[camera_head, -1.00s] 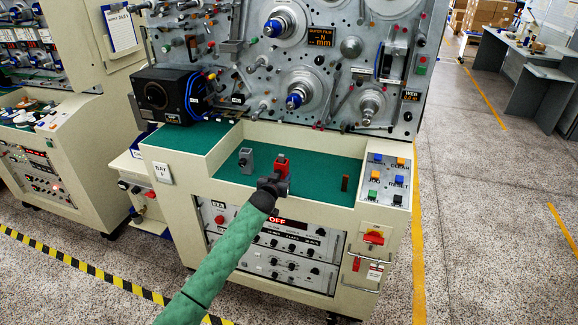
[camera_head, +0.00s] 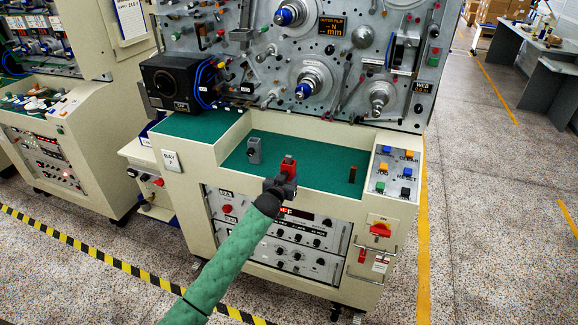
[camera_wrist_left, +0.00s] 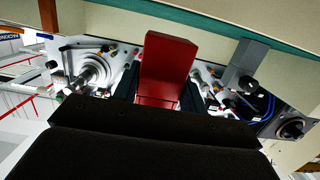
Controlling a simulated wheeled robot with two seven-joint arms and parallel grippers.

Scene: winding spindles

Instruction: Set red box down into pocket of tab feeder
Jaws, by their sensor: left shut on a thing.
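My left gripper (camera_head: 281,186) is shut on the red box (camera_head: 288,166) at the front edge of the green-lined shelf. The red box also shows in the left wrist view (camera_wrist_left: 168,68), upright between the dark fingers. It covers part of the shelf behind it. A small grey block (camera_head: 254,151) stands on the green surface, left of and behind the red box, apart from it. I cannot tell which fixture is the tab feeder, and no pocket is clear to see. My right gripper is not in view.
A brown upright piece (camera_head: 352,174) stands on the green shelf (camera_head: 318,173) to the right. A button panel (camera_head: 396,171) is at the shelf's right end. The upright machine panel (camera_head: 330,60) with spindles rises behind. The middle of the shelf is clear.

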